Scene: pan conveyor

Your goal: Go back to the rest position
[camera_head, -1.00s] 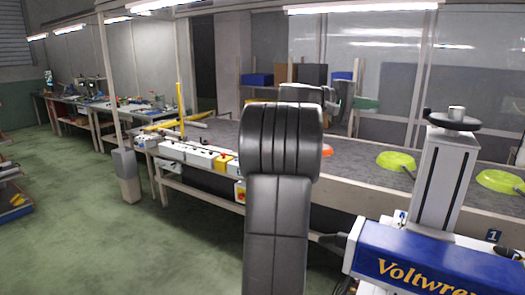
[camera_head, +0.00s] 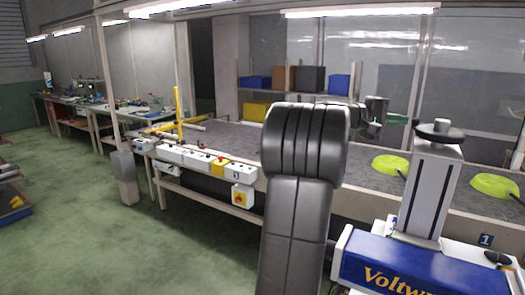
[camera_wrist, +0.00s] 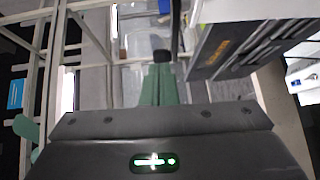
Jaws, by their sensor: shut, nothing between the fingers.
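My arm rises in the middle of the camera_head view. My gripper (camera_head: 398,119) shows at the arm's far end, its green fingers raised above the conveyor and pointing right. In the camera_wrist view the green fingers of my gripper (camera_wrist: 160,62) are together, with nothing seen between them. Two yellow-green pans, the nearer-left one (camera_head: 390,163) and the right one (camera_head: 495,185), lie on the grey conveyor (camera_head: 445,185), apart from my gripper. My arm hides part of the conveyor.
A blue-and-white machine (camera_head: 400,262) with a grey column stands at the front right, close to my arm. A control panel (camera_head: 190,157) lines the conveyor's near left edge. Bins (camera_head: 310,78) stand behind.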

